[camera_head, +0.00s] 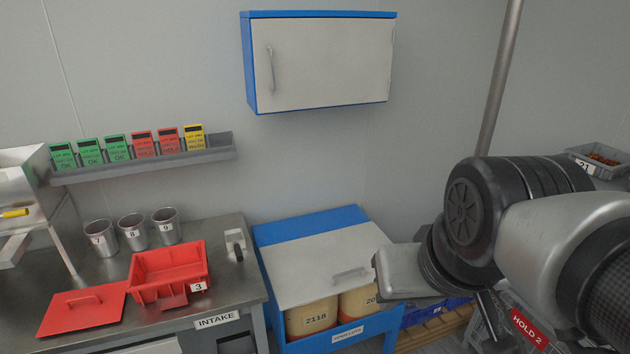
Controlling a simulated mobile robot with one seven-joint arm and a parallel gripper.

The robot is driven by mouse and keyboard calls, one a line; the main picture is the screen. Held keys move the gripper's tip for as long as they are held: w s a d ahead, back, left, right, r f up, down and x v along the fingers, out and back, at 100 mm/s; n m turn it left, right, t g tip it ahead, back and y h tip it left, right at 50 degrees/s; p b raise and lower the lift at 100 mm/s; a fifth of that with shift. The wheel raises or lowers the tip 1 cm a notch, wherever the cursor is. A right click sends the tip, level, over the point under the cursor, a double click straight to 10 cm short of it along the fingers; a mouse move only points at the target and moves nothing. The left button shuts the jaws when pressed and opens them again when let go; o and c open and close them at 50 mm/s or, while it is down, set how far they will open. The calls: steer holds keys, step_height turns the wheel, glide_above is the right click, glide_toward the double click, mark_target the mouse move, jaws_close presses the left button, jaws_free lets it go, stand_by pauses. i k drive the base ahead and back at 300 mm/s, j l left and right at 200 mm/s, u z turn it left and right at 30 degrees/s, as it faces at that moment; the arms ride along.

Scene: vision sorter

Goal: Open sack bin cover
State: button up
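The sack bin (262,236) is a blue box on the floor, right of the intake table. Its pale grey cover (315,262) lies down over the top, with a bar handle (351,275) near its front right edge. Below the cover's front edge, two tan sacks or drums show; the left one (312,318) reads 2118 and the right one (358,301) is partly hidden. My arm comes in from the right. Its pale end part (401,272) is close to the right of the handle in the picture, and I see no contact. My fingers cannot be made out clearly.
The steel intake table (222,288) holds a red bin (168,270), a red lid (82,308) and three metal cups (133,232). A blue-edged wall cabinet (320,62) hangs above. A pole (498,80), a blue crate (420,312) and a HOLD 2 bin (528,328) are at the right.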

mark_target(303, 270)
steer(key=i+l, duration=0.1)
steer(key=i, duration=1.05)
